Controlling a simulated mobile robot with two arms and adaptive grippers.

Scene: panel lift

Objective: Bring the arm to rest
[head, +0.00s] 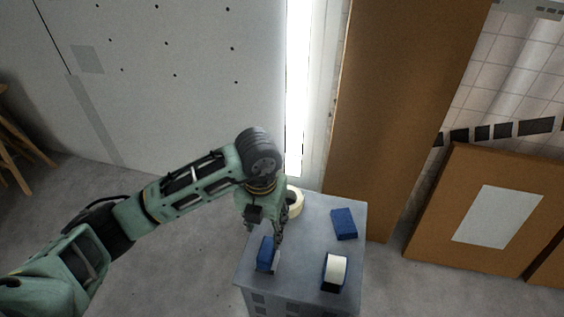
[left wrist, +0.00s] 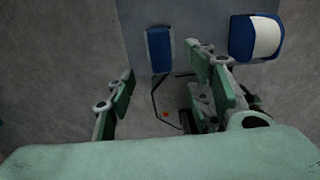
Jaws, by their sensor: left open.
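My left arm (head: 190,187) reaches in from the left in the head view, bent down at the wrist over a grey cabinet top. My left gripper (head: 272,236) points down near the cabinet's left edge. In the left wrist view its fingers (left wrist: 163,85) stand wide apart with nothing between them. A blue block (head: 264,254) lies close to the fingertips in the head view. In the left wrist view the same block (left wrist: 160,49) lies just beyond the fingers, apart from them. My right gripper is in neither view.
The grey cabinet (head: 311,233) also bears a second blue block (head: 343,224), a blue-and-white block (head: 335,271) and a cream roll (head: 294,203), partly hidden by my wrist. A white perforated panel (head: 190,95) and a brown board (head: 400,110) stand behind. The floor at left is mostly clear.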

